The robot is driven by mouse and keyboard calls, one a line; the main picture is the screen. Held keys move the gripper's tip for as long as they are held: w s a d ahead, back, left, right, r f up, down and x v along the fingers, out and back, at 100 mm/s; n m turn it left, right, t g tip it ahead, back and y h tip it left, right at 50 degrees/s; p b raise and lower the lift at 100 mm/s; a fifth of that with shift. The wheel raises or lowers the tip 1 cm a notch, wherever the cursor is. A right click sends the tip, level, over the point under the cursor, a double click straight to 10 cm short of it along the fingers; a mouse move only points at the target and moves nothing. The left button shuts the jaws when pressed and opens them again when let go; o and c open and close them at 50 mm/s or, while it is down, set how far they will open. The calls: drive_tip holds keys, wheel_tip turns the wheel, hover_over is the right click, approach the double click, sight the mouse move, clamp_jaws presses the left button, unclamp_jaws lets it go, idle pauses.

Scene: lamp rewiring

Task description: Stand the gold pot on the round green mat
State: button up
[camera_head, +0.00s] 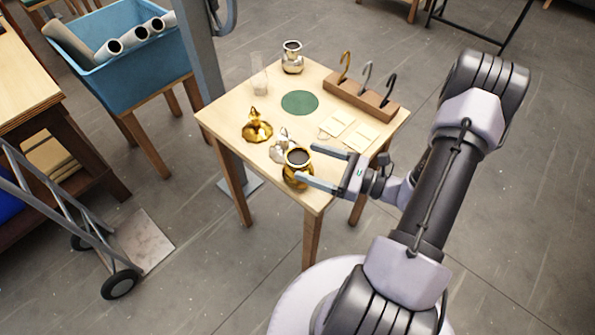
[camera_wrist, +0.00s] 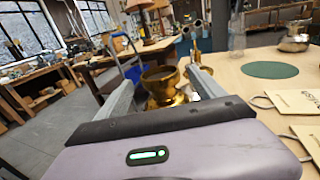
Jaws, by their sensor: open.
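The gold pot (camera_head: 296,170) stands upright and open-topped near the front corner of the small wooden table. My gripper (camera_head: 306,164) is open, with its two fingers reaching around the pot from the right. In the wrist view the pot (camera_wrist: 165,84) shows between the fingertips of my gripper (camera_wrist: 167,80), with room on both sides; I cannot tell whether either finger touches it. The round green mat (camera_head: 299,103) lies bare near the middle of the table. It also shows at the right in the wrist view (camera_wrist: 270,70).
A gold lid (camera_head: 257,129) and a silver lid (camera_head: 281,148) lie near the pot. A silver pot (camera_head: 292,58) and a clear glass (camera_head: 259,76) stand at the back. A wooden hook rack (camera_head: 362,97) and paper tags (camera_head: 347,131) are on the right.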

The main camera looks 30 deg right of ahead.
sight(287, 155)
drive_tip(key=shift+x, duration=1.05)
drive_tip(key=b+x, duration=0.1)
drive_tip(key=x, duration=0.1)
drive_tip(key=f+x, duration=0.1)
drive_tip(key=x, duration=0.1)
drive_tip(key=shift+w+a+b, duration=0.15)
drive_tip(key=shift+a+b, duration=0.05)
drive_tip(key=shift+b, duration=0.2)
drive_tip(key=shift+w+a+r, duration=0.1)
drive_tip(key=shift+w+a, duration=0.15)
drive_tip(key=shift+w, duration=0.05)
drive_tip(key=shift+r, duration=0.1)
clamp_jaws()
